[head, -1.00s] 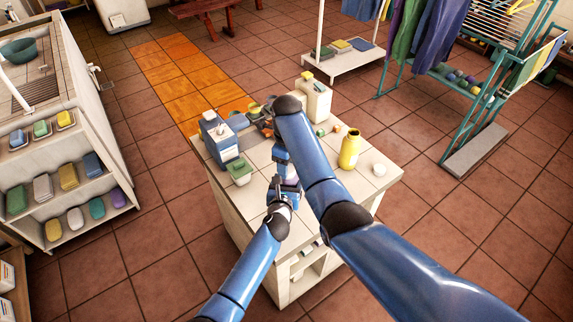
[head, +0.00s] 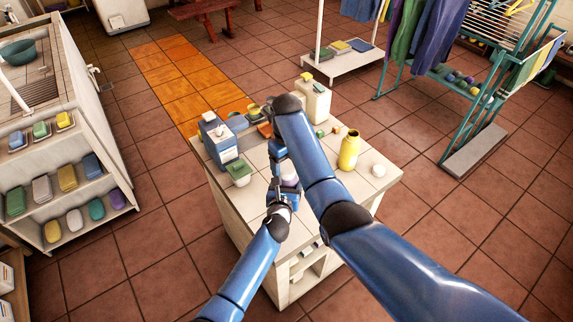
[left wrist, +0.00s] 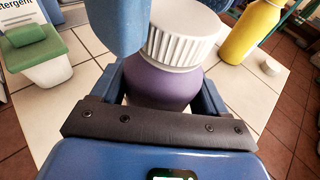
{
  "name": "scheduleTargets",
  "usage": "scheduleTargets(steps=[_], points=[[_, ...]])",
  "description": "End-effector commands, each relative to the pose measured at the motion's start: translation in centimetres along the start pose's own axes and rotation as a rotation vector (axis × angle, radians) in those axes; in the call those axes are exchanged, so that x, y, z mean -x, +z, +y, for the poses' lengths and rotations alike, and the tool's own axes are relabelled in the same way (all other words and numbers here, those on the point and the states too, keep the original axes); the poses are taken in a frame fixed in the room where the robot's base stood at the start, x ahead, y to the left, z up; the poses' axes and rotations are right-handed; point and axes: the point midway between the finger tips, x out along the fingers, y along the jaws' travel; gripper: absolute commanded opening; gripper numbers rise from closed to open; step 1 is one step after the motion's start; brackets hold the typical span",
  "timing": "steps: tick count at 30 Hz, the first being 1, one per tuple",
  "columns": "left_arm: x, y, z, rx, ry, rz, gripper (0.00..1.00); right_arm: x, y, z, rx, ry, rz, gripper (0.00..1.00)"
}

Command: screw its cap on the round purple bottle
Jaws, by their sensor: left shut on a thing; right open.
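The round purple bottle (left wrist: 165,86) stands upright between the fingers of my left gripper (left wrist: 162,92), which is shut on its body. The white ridged cap (left wrist: 183,38) sits over the bottle's mouth and hides the neck; I cannot tell how tightly it is seated. In the head view the cap (head: 290,180) shows just above my left gripper (head: 285,196). My right gripper (head: 278,158) is open, right by the cap. In the left wrist view its blue finger is close at the cap's left; whether it touches is unclear.
A yellow bottle (head: 349,151) without a cap and a loose white cap (head: 379,170) stand at the table's right. A detergent box (head: 223,146) and a green-topped tub (head: 240,173) stand left of my grippers. A white jug (head: 315,102) is behind. The tabletop's front right is clear.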

Motion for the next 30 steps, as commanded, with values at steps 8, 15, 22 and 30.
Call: scheduleTargets(steps=[8, 15, 22, 30], points=[[0.0, -0.1, 0.0, 0.0, 0.0, 0.002, 0.0, 3.1, 0.1, 0.0, 0.0, 0.0, -0.002, 0.74], [0.0, -0.1, 0.0, 0.0, 0.0, 0.002, 0.0, 4.0, 0.0, 0.0, 0.001, 0.0, 0.001, 0.74], [0.0, -0.1, 0.0, 0.0, 0.0, 0.002, 0.0, 4.0, 0.0, 0.0, 0.0, 0.0, 0.0, 0.7], [0.0, -0.1, 0.0, 0.0, 0.0, 0.002, 0.0, 4.8, 0.2, -0.1, 0.111, -0.005, -0.012, 0.7]])
